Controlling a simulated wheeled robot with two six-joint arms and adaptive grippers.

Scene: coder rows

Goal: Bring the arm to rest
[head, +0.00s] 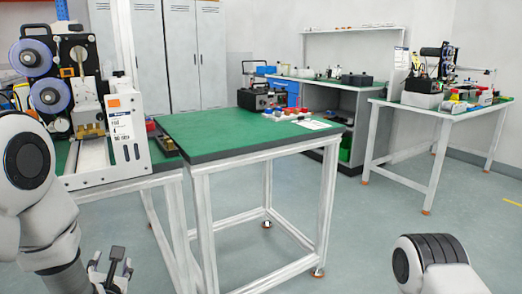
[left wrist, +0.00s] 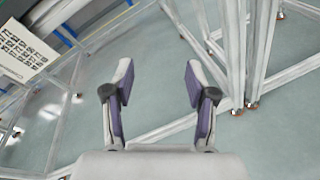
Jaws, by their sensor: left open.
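My left gripper (head: 110,268) hangs low at the bottom left of the head view, below the table tops and beside the legs of the green-topped table. In the left wrist view the same gripper (left wrist: 158,90) has its two fingers spread apart with nothing between them. Bare floor and white table legs show behind the fingers. My right arm shows only as a rounded link at the bottom right of the head view. Its gripper is out of the picture.
A green-topped table (head: 230,136) with white legs (head: 203,225) stands close ahead. A coder machine (head: 122,125) with blue reels stands on the left bench. A grey workbench (head: 330,84) and a white table (head: 440,110) stand farther back. The floor (head: 380,215) at right is clear.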

